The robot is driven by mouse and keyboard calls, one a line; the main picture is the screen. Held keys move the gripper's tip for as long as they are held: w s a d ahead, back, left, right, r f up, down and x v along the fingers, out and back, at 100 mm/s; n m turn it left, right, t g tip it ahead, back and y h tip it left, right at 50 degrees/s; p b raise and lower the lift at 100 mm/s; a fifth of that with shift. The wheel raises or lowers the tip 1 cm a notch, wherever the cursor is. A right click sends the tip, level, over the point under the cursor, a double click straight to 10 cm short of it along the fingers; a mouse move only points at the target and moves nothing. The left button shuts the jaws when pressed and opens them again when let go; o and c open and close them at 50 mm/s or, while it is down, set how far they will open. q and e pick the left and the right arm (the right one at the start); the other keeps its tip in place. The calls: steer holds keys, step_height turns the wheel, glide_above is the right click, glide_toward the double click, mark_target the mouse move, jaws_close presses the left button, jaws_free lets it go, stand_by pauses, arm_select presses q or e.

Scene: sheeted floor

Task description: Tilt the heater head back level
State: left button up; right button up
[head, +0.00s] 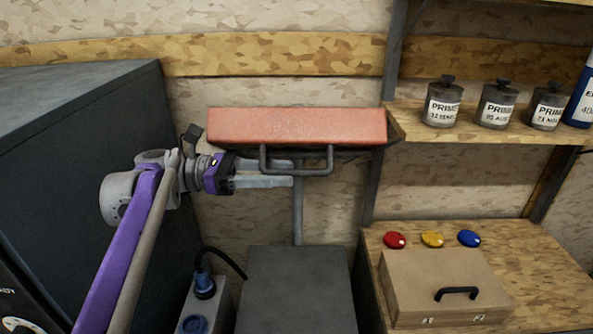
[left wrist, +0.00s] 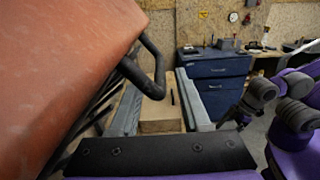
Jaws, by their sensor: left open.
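The heater head (head: 297,126) is a long orange-red box on a thin grey post, in the middle of the head view. Its orange face is turned to the camera; I cannot tell its exact tilt. A dark grey handle (head: 332,158) sticks out at its lower front edge. My left gripper (head: 293,173) comes in from the left and is open, its fingers at the handle's left half. In the left wrist view the heater head (left wrist: 60,60) fills the upper left, and the handle (left wrist: 158,62) reaches down near the gap between the fingers (left wrist: 160,103). My right gripper does not show.
A large dark cabinet (head: 110,110) stands at left. A dark grey box (head: 295,290) is below the heater. At right, a bench holds a cardboard-coloured box (head: 440,285) and red, yellow and blue buttons (head: 432,239). A shelf (head: 480,130) with several cans is close to the heater's right end.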

mark_target(327, 173)
arm_select(q)
steer(key=shift+d, duration=1.75)
jaws_close()
